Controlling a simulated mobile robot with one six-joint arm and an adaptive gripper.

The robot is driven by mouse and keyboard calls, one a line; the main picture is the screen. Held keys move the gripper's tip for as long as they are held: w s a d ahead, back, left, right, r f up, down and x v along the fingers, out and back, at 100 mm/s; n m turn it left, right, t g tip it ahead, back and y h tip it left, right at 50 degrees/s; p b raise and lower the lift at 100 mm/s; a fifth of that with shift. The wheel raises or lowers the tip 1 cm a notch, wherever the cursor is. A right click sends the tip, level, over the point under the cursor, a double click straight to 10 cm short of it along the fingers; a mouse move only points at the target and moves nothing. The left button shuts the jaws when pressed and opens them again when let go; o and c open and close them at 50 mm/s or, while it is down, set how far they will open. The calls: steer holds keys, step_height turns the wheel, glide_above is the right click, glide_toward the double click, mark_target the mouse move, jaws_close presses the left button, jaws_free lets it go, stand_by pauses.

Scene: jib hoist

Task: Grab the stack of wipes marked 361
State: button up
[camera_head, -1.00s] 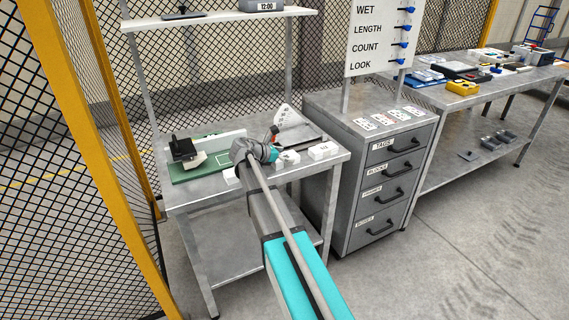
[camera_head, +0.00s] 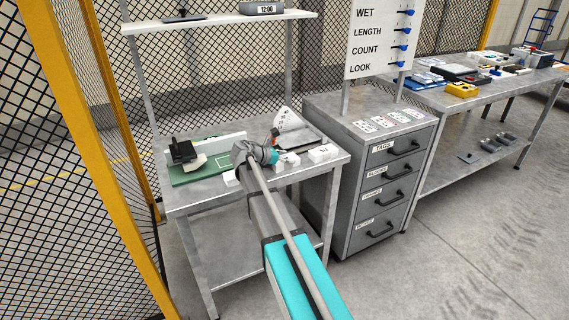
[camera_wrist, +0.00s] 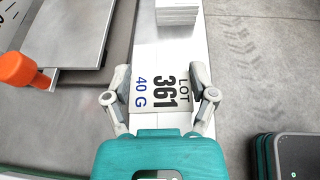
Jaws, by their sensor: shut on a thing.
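The stack of wipes marked LOT 361, 40 G (camera_wrist: 155,92) is a white block with dark print, near the front edge of the steel workbench (camera_head: 208,196). My gripper (camera_wrist: 161,84) is shut on it, with one finger on each side of the label. In the head view, part of this white stack (camera_head: 291,160) shows beside my gripper (camera_head: 280,158). I cannot tell whether it still touches the bench. Another white stack (camera_head: 321,152) stands to its right, apart from it; it also shows at the top of the wrist view (camera_wrist: 177,12).
A white block (camera_head: 231,178) lies left of my gripper. A green board (camera_head: 190,174) with a black device is at the bench's left. An orange-handled thing (camera_wrist: 22,70) and a metal plate (camera_wrist: 72,30) lie behind the stack. A drawer cabinet (camera_head: 365,195) stands right of the bench.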

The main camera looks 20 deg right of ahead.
mark_target(287, 158)
steer(key=shift+r, duration=0.15)
step_height(287, 158, up, 3)
steer(key=p, duration=0.3)
steer(key=s+d+r+p, duration=0.6)
steer(key=s+r+p, duration=0.3)
steer(key=s, duration=0.3)
steer(key=shift+s+d+r+p, duration=0.2)
steer(key=shift+d+r+p, duration=0.15)
steer(key=shift+p, duration=0.15)
stand_by(0.4)
